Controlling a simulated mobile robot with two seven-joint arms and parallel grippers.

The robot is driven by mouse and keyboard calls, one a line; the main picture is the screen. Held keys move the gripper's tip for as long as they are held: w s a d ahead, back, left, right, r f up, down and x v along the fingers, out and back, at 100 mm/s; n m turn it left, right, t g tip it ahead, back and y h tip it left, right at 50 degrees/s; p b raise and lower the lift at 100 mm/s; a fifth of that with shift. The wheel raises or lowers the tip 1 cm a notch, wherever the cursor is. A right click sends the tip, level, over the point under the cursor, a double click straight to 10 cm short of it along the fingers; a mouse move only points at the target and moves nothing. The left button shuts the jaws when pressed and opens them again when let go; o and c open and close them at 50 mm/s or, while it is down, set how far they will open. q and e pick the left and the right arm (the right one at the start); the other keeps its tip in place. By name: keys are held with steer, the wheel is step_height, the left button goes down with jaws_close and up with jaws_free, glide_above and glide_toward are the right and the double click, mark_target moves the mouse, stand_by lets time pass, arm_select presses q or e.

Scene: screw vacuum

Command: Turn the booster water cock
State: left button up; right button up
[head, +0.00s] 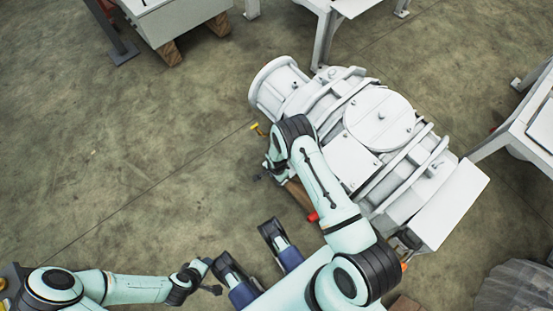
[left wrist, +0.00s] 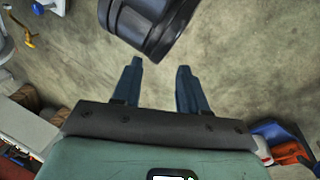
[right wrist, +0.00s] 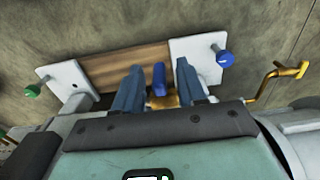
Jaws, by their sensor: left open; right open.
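A blue-handled cock (right wrist: 158,80) on a brass body shows in the right wrist view, low on the side of the white vacuum machine (head: 380,120). My right gripper (right wrist: 159,66) is open. Its two fingers stand either side of the blue handle, with a visible gap on each side; I cannot tell the exact depth. In the head view my right forearm hides the cock. My left gripper (left wrist: 159,65) is open and empty above bare floor, away from the machine, at the lower left of the head view.
A brass pipe (right wrist: 280,78), a blue knob (right wrist: 225,59) and a green knob (right wrist: 33,90) are near the right gripper. A wooden block (right wrist: 125,65) lies below. White stands (head: 530,120) and a cabinet (head: 170,20) surround the machine. The floor at left is clear.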

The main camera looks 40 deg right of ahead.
jaws_close()
steer(key=shift+f+b, duration=0.1)
steer(key=shift+b, duration=0.2)
arm_select(q)
steer(key=w+a+f+t+b, duration=0.1)
steer(key=w+a+f+b, duration=0.1)
steer(key=w+f+b, duration=0.15)
arm_select(e)
steer(key=shift+w+a+f+g+p, duration=0.1)
steer(key=shift+w+f+g+p, duration=0.05)
steer(key=shift+g+p, duration=0.45)
steer(key=g+b, duration=0.2)
steer(key=b, duration=0.2)
steer(key=shift+w, duration=0.15)
arm_select(q)
steer(key=s+a+f+n+g+b, duration=0.1)
steer(key=s+f+g, duration=0.3)
steer(key=s+f, duration=0.4)
steer(key=s+b, duration=0.1)
steer(key=s, duration=0.3)
steer(key=shift+a+f, duration=0.25)
steer(key=shift+a, duration=0.15)
arm_select(e)
steer(key=g, duration=0.3)
steer(key=shift+g, duration=0.3)
steer(key=shift+a+h, duration=0.1)
steer(key=shift+h, duration=0.2)
